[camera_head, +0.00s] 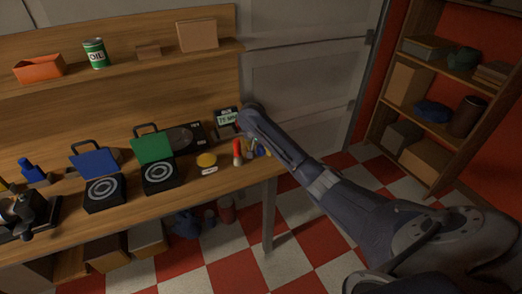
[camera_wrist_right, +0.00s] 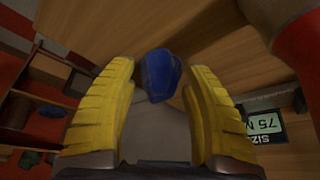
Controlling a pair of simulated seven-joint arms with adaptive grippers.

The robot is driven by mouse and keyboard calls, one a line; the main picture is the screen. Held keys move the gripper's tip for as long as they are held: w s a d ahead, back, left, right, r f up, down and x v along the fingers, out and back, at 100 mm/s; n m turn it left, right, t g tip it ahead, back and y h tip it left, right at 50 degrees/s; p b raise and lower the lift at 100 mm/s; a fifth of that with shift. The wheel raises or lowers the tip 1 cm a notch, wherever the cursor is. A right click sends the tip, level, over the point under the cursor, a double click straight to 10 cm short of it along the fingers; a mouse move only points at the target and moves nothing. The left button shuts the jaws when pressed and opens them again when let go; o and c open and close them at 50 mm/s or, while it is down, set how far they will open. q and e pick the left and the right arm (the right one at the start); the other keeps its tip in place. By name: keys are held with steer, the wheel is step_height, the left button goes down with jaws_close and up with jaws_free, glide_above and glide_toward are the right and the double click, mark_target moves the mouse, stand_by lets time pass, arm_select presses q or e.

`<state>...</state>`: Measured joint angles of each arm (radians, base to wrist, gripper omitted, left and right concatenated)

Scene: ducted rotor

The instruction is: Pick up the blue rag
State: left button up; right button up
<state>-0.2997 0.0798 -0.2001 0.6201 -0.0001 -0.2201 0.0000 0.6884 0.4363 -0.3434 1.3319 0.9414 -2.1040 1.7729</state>
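A crumpled blue rag (camera_wrist_right: 160,76) lies between and slightly beyond the yellow fingertips of my right gripper (camera_wrist_right: 160,85) in the right wrist view. The fingers are apart, with a gap visible on each side of the rag. In the head view, my right gripper (camera_head: 256,148) reaches down at the right end of the workbench (camera_head: 215,185). There, the rag is mostly hidden by the gripper and arm. My left gripper does not show.
A size sign (camera_head: 227,117) stands behind. Green (camera_head: 153,148) and blue (camera_head: 94,162) lidded units sit farther left. A shelf rack (camera_head: 445,80) stands at right.

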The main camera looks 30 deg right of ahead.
steer(key=c, duration=0.6)
steer(key=shift+c, duration=0.2)
steer(key=shift+r, duration=0.35)
steer(key=shift+c, duration=1.3)
step_height(320, 180, up, 8)
steer(key=shift+f, duration=0.25)
jaws_close()
steer(key=shift+r, duration=0.9)
steer(key=o, duration=0.8)
jaws_free()
jaws_close()
